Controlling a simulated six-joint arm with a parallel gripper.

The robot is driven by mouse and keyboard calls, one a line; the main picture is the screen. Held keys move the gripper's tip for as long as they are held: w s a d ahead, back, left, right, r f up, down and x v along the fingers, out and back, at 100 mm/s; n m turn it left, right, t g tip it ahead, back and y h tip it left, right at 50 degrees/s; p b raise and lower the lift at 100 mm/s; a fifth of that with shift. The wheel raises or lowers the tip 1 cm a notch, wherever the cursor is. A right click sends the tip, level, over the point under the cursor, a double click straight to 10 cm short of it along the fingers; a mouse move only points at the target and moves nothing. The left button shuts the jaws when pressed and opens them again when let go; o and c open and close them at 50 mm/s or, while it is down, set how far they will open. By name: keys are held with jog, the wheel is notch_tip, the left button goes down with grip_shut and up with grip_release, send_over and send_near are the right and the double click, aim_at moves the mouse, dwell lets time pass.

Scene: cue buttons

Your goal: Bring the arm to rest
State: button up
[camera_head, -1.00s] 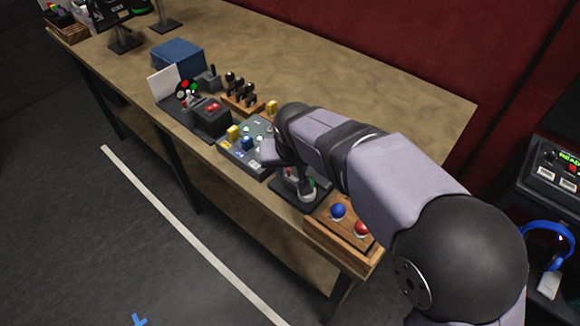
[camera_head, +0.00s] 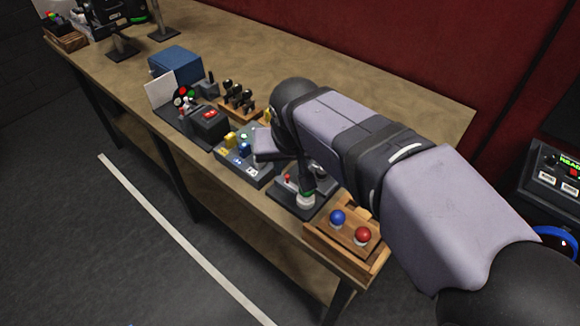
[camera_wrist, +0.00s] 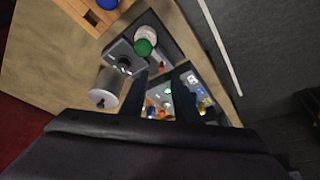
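My arm reaches from the lower right over the workbench (camera_head: 400,110). My gripper (camera_wrist: 166,72) shows in the wrist view as two dark fingers with a gap between them, open and with nothing held. Small panel buttons show beyond and between the fingers. A green-topped round knob with a white band (camera_wrist: 145,42) stands on a dark panel (camera_wrist: 117,50) near the fingertips, apart from them in the picture. In the head view, its white part (camera_head: 306,200) shows beside my wrist.
A wooden box with a blue button (camera_head: 337,217) and a red button (camera_head: 362,235) sits at the bench's near end. A grey button panel (camera_head: 240,165), black levers (camera_head: 238,95) and a blue box (camera_head: 176,64) line the bench. Its back right is clear.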

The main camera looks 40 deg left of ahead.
dwell(0.3)
jog(key=w+d+f+m+p, duration=0.1)
jog(key=w+d+f+m, duration=0.2)
jog(key=w+d, duration=1.1)
jog(key=d+f+m+h+p, duration=0.1)
jog(key=d+f+m, duration=0.1)
jog(key=d, duration=0.8)
jog(key=d+f+m+h+p, duration=0.1)
jog(key=d+f+m, duration=0.1)
jog(key=d, duration=0.8)
jog(key=s+d+f+m+g, duration=0.1)
jog(key=s+d, duration=0.5)
jog(key=s, duration=0.2)
jog(key=s+d+f+m+g+h, duration=0.1)
jog(key=s+d+f+g, duration=0.1)
jog(key=s+d, duration=0.3)
jog(key=s, duration=0.3)
jog(key=shift+s+d+f, duration=0.15)
jog(key=shift+s+d, duration=0.2)
jog(key=shift+s, duration=0.05)
